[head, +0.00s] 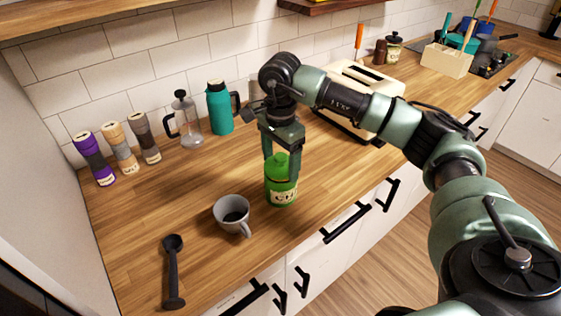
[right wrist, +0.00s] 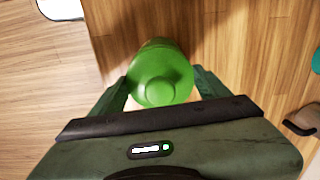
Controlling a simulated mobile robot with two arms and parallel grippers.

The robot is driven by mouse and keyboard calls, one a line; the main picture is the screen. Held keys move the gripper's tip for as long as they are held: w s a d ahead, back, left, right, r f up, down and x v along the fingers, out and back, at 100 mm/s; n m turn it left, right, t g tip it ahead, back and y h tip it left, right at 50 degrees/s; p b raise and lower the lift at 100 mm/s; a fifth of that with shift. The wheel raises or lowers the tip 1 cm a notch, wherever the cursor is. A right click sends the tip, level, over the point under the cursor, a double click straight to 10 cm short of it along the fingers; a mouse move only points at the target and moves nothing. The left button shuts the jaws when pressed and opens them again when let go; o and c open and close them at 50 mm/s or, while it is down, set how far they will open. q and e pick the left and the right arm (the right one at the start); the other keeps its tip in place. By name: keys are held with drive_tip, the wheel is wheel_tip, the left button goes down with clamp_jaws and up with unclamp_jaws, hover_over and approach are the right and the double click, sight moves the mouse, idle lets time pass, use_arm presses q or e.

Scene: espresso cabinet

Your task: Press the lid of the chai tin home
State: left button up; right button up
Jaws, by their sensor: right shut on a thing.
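The green chai tin (head: 281,190) stands upright on the wooden counter, near its front edge, with part of a pale label showing. Its green lid (head: 278,166) is at the top of the tin, between my fingers. My right gripper (head: 281,165) points down from above and is shut on the lid. The right wrist view shows the lid's round top (right wrist: 162,78) between the two fingers, with the tin's body mostly hidden beneath it. I cannot tell whether a gap is left between lid and tin. My left gripper is not in view.
A grey mug (head: 232,214) stands left of the tin, and a black scoop (head: 173,272) lies further left. A teal flask (head: 220,108), a French press (head: 186,120) and several canisters line the wall. A cream toaster (head: 352,98) stands behind my right arm.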

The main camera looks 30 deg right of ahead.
drive_tip(key=o, duration=1.5)
drive_tip(key=shift+r, duration=0.1)
drive_tip(key=shift+r+p, duration=2.15)
drive_tip(key=shift+r, duration=1.3)
clamp_jaws()
